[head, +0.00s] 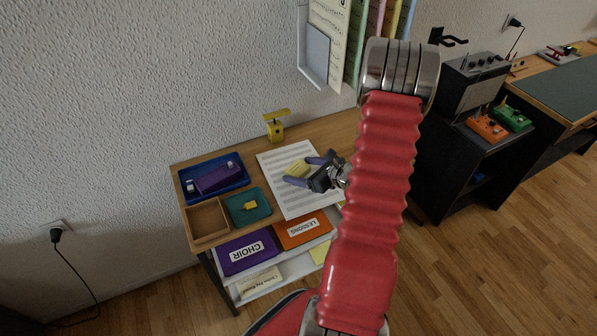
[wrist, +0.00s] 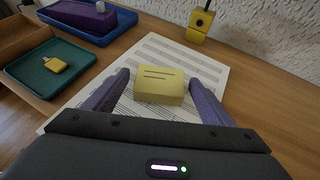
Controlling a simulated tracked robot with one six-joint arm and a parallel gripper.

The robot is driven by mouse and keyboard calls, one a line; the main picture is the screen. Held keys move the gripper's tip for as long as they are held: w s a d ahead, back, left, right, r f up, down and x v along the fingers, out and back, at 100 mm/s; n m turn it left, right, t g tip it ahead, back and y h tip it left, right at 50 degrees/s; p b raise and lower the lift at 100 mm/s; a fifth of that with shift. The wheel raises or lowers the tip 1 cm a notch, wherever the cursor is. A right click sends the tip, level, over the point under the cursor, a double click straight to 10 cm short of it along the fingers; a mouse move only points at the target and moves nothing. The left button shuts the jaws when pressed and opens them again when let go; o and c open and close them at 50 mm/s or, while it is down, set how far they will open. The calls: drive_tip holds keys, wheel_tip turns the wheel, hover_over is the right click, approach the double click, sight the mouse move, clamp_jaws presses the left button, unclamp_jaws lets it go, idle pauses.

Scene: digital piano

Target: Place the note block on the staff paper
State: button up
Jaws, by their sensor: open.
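The yellow note block (wrist: 160,88) has dark lines on its top and sits over the staff paper (wrist: 155,48), seemingly resting on it. The staff paper is white with printed staves and lies on the desk. In the head view the note block (head: 298,169) is over the upper middle of the staff paper (head: 290,205). My gripper (head: 301,172) is open, with one purple finger on each side of the block. In the wrist view small gaps show between the fingers and the block. The block's underside is hidden.
Left of the paper are a blue tray (head: 236,183) with a purple case (head: 217,177), a teal tray (head: 241,218) with a small yellow tag (head: 250,205), and an empty wooden tray (head: 207,222). A yellow metronome-like object (head: 275,128) stands behind the paper, near the wall.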

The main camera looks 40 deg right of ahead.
drive_tip(key=shift+s+r, duration=0.35)
drive_tip(key=v, duration=1.1)
drive_tip(key=shift+d, duration=0.1)
drive_tip(key=shift+s, duration=0.1)
drive_tip(key=w+a+r+n+g+y, duration=0.1)
drive_tip(key=a+r+n+g+y, duration=0.1)
drive_tip(key=a+r+n, duration=0.45)
drive_tip(key=w+a+r+n+g+y, duration=0.15)
drive_tip(key=a+n, duration=0.25)
drive_tip(key=a, duration=0.5)
drive_tip(key=w+a+r+n+g+y, duration=0.1)
drive_tip(key=a+r+n+g+y, duration=0.2)
drive_tip(key=a+n, duration=0.4)
drive_tip(key=s+a+r+n+h, duration=0.7)
drive_tip(key=s+a+r+n, duration=0.3)
drive_tip(key=n, duration=0.7)
drive_tip(key=a+r, duration=0.3)
drive_tip(key=shift+h, duration=0.35)
